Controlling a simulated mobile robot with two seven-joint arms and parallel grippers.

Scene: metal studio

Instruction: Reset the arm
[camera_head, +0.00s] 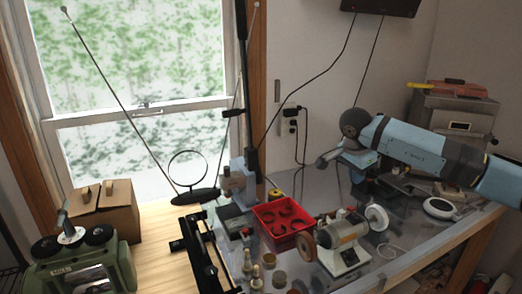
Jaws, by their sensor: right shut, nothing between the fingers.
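My right arm (420,150), light blue with dark grey joints, reaches in from the right edge above the metal workbench. My right gripper (326,161) is at its far end, pointing left. It is shut and empty, over the back part of the bench, behind and to the right of the red tray. My left arm and left gripper do not show in this view.
A red tray (262,217) holds dark ring-like parts. A grey cabinet (455,118) is behind my right arm. A green machine (75,266) and cardboard box (118,218) stand left, by the window.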

